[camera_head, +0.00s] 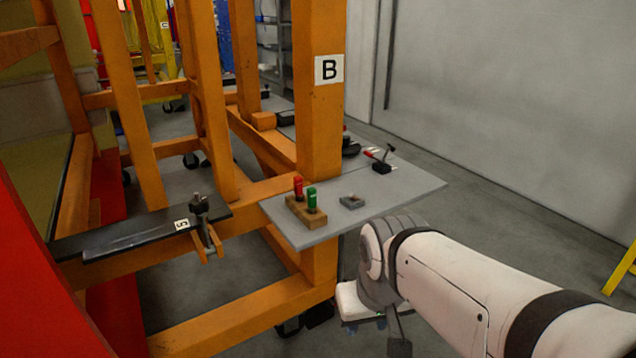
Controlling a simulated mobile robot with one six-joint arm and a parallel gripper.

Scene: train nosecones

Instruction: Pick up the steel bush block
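A small grey metal block with a recess in its top (352,201) lies on a grey shelf plate (415,190); it looks like the steel bush block. It sits to the right of a wooden block (306,212) that holds a red-handled piece (298,186) and a green-handled piece (311,198). My white arm reaches in from the lower right, with its end part below and in front of the plate. My gripper's fingers do not show, and nothing touches the grey block.
An orange frame post marked B (318,90) rises just behind the plate. Dark tools with a red part (381,163) lie at the plate's back right. A black bar with a clamp (199,206) is at left. Open floor lies to the right.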

